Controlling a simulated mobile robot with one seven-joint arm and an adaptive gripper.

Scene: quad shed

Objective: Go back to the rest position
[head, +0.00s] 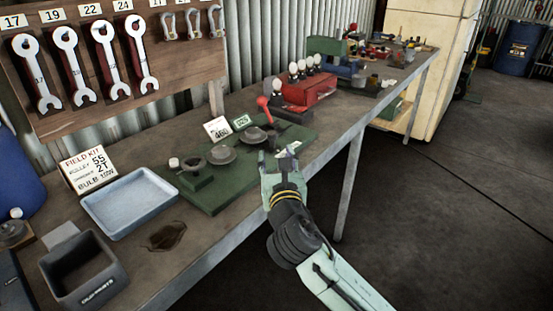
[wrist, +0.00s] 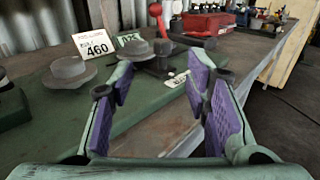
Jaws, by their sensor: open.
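My gripper (head: 279,160) is at the front edge of the workbench, by the right side of the green base plate (head: 215,203). In the wrist view my gripper (wrist: 160,85) shows its purple-padded fingers spread apart, with nothing held between them. Grey round pulley-like parts sit on the green plate, one of them (head: 221,154) left of my gripper. A small pale tag (wrist: 178,79) lies beyond the fingers in the wrist view.
A blue-grey tray (head: 130,201) and a dark open bin (head: 90,272) stand on the bench at left. A red bulb holder (head: 306,91) is behind my gripper. Wrenches (head: 75,65) hang on a board above. The floor (head: 450,210) at right is clear.

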